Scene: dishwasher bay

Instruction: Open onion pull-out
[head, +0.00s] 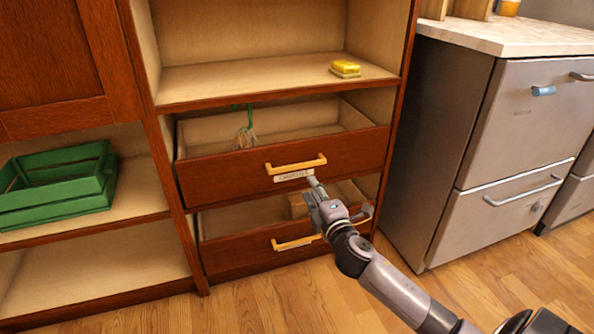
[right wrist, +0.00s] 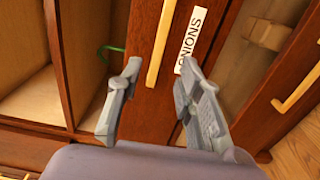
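The onion pull-out is the upper drawer front (head: 225,170), dark red wood with a pale wooden handle (head: 296,164). The label below the handle is too small to read in the head view; in the right wrist view the label (right wrist: 191,38) reads "ONIONS". My right gripper (head: 338,194) is open and empty, just in front of and below the handle's right end. In the right wrist view its fingers (right wrist: 160,66) are spread to either side of the handle's line (right wrist: 160,40); contact cannot be told. My left gripper is out of view.
A lower drawer with its own handle (head: 296,243) sits beneath, with a brownish object inside. A yellow sponge (head: 345,68) lies on the shelf above. A green crate (head: 60,185) stands at left. Grey appliance drawers (head: 500,205) stand right. The front floor is clear beside my arm.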

